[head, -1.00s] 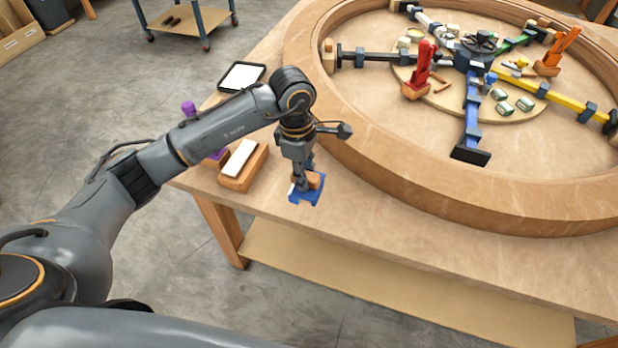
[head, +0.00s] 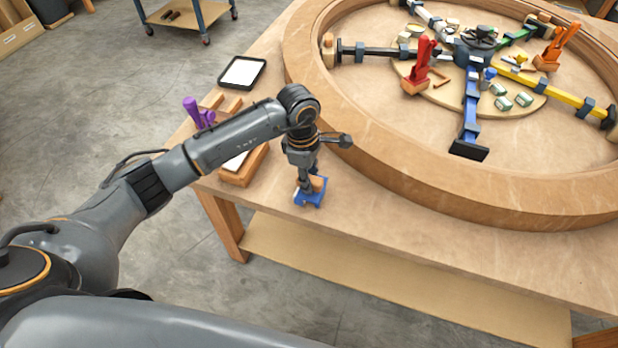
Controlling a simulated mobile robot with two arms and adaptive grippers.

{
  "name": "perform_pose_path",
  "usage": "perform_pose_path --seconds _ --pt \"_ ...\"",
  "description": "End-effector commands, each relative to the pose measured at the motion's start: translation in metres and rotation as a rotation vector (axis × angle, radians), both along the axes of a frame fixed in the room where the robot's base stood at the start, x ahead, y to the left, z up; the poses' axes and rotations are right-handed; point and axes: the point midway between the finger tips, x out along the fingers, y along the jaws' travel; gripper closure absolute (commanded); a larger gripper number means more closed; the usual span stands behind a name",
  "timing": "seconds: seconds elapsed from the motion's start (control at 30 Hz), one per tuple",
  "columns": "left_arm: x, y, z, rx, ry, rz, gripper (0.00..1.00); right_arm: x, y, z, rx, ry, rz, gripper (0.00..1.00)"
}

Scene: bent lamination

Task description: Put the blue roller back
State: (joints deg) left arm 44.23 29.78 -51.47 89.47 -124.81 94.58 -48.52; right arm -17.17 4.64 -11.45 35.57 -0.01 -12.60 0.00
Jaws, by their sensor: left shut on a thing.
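The blue roller (head: 312,197) is a small blue piece with a tan part beside it, at the front left of the workbench. My left gripper (head: 309,184) points down and is shut on it. The gripper and wrist hide much of the roller's upper part. I cannot tell whether the roller touches the bench top or hangs just above it. My right gripper is not in view.
A wooden block with a white top (head: 236,177) stands left of the roller, partly behind my arm. A purple tool (head: 194,112) and a black-rimmed tray (head: 242,72) are further back. A large wooden ring (head: 440,186) fills the bench's right side.

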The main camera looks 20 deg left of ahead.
Motion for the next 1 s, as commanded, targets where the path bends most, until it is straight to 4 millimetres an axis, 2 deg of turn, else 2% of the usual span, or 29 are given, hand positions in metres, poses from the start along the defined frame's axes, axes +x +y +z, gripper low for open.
perform_pose_path --seconds 0.03,0.27,0.3,0.4,1.0 --pt "-0.0015 0.0011 -0.0067 0.004 0.005 0.001 0.97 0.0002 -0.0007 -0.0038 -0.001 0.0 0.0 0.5" --pt "-0.0032 0.0019 -0.0122 0.007 0.01 0.002 0.97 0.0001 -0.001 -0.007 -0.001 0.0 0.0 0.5" --pt "-0.0038 0.0021 -0.0133 0.008 0.012 0.002 0.68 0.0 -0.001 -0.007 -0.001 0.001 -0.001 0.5" --pt "-0.0044 0.0023 -0.0143 0.009 0.015 0.002 0.5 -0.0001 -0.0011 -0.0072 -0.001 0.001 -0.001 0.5" --pt "-0.0037 0.0019 -0.0116 0.007 0.012 0.001 0.5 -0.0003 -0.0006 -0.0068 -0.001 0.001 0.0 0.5"
